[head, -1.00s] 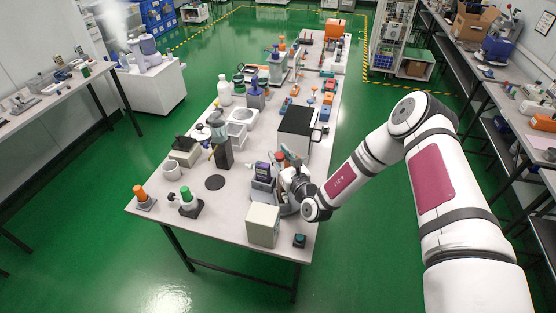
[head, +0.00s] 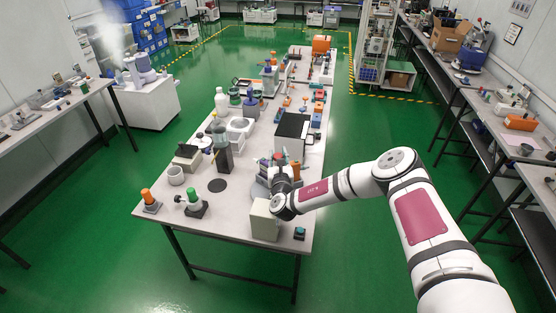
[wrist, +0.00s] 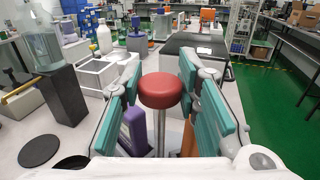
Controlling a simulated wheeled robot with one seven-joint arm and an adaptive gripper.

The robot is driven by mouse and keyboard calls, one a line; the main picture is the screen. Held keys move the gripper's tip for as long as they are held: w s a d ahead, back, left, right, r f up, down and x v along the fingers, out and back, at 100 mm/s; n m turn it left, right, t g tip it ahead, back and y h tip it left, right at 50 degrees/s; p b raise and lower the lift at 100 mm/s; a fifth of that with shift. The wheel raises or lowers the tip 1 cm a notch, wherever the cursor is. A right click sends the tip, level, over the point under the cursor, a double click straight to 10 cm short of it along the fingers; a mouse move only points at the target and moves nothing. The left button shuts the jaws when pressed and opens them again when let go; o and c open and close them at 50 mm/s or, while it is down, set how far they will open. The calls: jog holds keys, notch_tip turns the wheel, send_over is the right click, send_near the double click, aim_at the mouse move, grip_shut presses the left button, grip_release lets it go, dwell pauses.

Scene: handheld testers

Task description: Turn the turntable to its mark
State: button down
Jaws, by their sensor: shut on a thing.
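The turntable (head: 258,189) looks like a low grey disc near the front right of the table, partly covered by my arm and gripper. Its mark cannot be made out. My gripper (head: 281,167) is over it. In the wrist view a red round knob (wrist: 166,90) on a metal post stands upright between the two teal pads of my gripper (wrist: 163,104). The pads are shut on the knob's post, though the contact itself is hard to see. A purple device (wrist: 137,130) stands just left of the post, and an orange part shows low on the right.
A beige box (head: 265,220) stands close in front of my gripper, with a small teal-topped button box (head: 299,233) beside it. A black-topped white box (head: 292,130) is behind. A dark flat disc (head: 217,185) lies on clear tabletop to the left.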

jog(key=shift+h, duration=0.3)
dwell(0.4)
jog(key=c, duration=1.2)
grip_release()
jog(key=s, duration=1.2)
jog(key=shift+d, duration=0.1)
